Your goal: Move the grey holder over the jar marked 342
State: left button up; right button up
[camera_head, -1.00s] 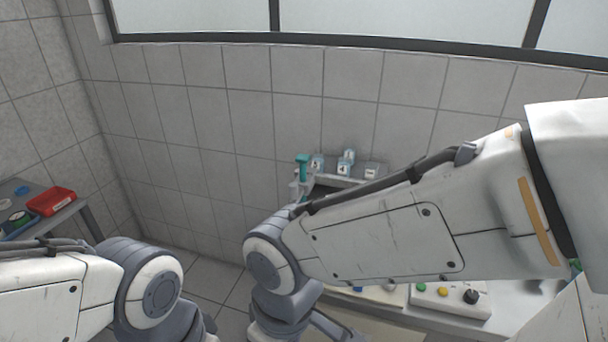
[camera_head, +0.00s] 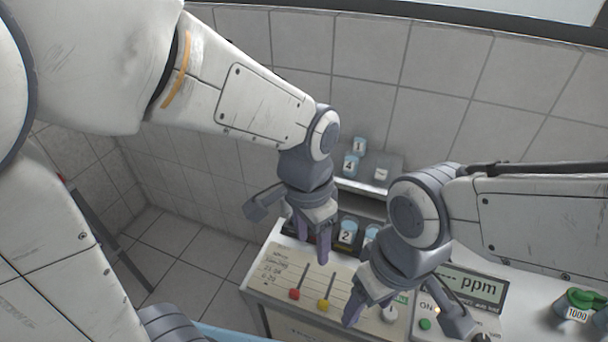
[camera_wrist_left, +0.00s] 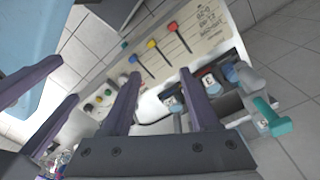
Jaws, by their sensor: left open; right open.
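I cannot pick out a jar marked 342 or a grey holder for certain in either view. A green-lidded jar marked 1000 (camera_head: 577,312) stands at the right edge of the head view. My left gripper (camera_head: 312,240) is open and empty, fingers pointing down above the back of the panel. Its spread purple fingers (camera_wrist_left: 158,85) also show in the left wrist view, with nothing between them. My right gripper (camera_head: 362,300) is open in front of the panel, to the right of the left one; it partly hides the panel. I see nothing held in it.
The white panel (camera_head: 280,270) carries red and yellow sliders, a ppm display (camera_head: 472,288) and a green button. Behind it are numbered cartridges, one marked 2 (camera_head: 347,232). A grey shelf (camera_head: 368,188) holds small numbered blocks. A teal-ended part (camera_wrist_left: 272,118) shows in the wrist view.

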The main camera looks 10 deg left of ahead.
pick_arm(q)
jog(key=w+a+r+p, duration=0.1)
jog(key=w+a+p, duration=0.1)
jog(key=w, duration=0.2)
jog(key=w+a+r+m+p, duration=0.1)
jog(key=w+a, duration=0.2)
jog(key=w, duration=0.2)
jog(key=w+a+r+m+p, duration=0.1)
jog(key=w+a+r+p, duration=0.1)
jog(key=w, duration=0.3)
jog(key=shift+a+r+y+p, duration=0.1)
jog(key=shift+a+y+p, duration=0.25)
jog(key=shift+a, duration=0.25)
notch_tip(320, 180, down, 9)
jog(key=shift+s+f+p, duration=0.1)
jog(key=shift+f+p, duration=0.05)
jog(key=shift+p, duration=0.8)
jog(key=shift+f, duration=0.55)
pick_arm(e)
notch_tip(320, 180, up, 10)
jog(key=shift+a, duration=0.15)
pick_arm(q)
grip_shut()
